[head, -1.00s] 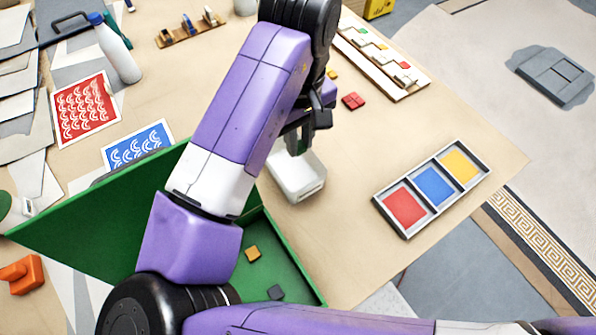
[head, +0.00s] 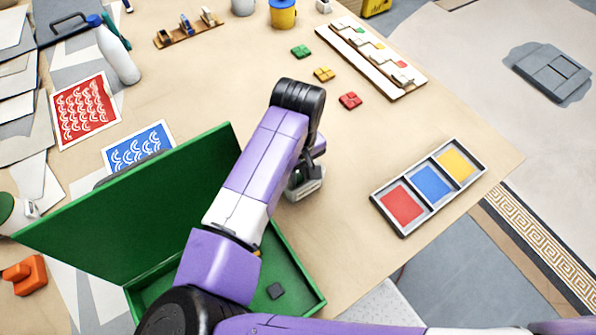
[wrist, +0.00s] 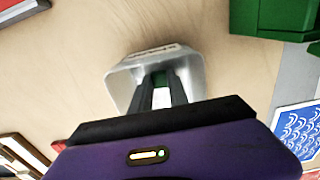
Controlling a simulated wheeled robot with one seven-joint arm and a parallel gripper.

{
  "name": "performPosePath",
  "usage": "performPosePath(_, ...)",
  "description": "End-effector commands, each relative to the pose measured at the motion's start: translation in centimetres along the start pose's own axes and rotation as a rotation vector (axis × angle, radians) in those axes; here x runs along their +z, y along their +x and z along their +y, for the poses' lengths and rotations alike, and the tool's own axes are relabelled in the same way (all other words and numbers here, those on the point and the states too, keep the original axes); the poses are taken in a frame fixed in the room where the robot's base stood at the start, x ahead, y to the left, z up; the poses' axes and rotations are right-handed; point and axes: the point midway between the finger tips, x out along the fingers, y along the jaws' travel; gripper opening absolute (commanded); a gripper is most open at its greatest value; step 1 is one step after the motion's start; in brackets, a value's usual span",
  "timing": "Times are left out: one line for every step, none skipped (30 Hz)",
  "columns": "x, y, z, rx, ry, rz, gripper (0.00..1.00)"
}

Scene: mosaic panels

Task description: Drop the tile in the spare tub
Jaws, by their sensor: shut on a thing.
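Green (head: 301,51), yellow (head: 323,74) and red (head: 349,100) tiles lie on the table. A three-part tray (head: 379,199) with red, blue and yellow sections stands at the right. Bare table lies between tub and tray.

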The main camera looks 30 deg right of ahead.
Motion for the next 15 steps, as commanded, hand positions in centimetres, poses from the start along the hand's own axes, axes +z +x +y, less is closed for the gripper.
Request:
performPosePath(-0.01,0.0,0.01,0.0,0.0,0.0,0.0)
performPosePath(-0.01,-0.01,0.01,0.0,0.0,0.0,0.0)
performPosePath(-0.01,-0.02,0.01,0.0,0.0,0.0,0.0)
performPosePath(0.0,-0.02,0.01,0.0,0.0,0.0,0.0)
performPosePath(0.0,-0.02,0.01,0.0,0.0,0.0,0.0)
performPosePath(0.0,0.03,0.02,0.0,0.0,0.0,0.0)
performPosePath(0.01,0.1,0.02,0.001,0.0,0.0,0.0)
performPosePath(0.01,0.2,0.03,0.001,0.0,-0.001,0.0)
performPosePath(0.02,0.32,0.03,0.001,-0.001,-0.001,0.0)
performPosePath(0.0,0.27,0.02,0.001,0.0,0.0,0.25)
performPosePath(0.0,0.24,0.02,0.0,0.0,0.0,0.3)
performPosePath(0.0,0.23,0.02,0.0,0.0,0.0,0.38)
performPosePath(0.0,0.23,0.02,0.0,0.0,0.0,0.42)
performPosePath(0.0,0.23,0.01,0.0,0.0,0.0,0.42)
performPosePath(0.0,0.23,0.01,0.0,0.0,0.0,0.42)
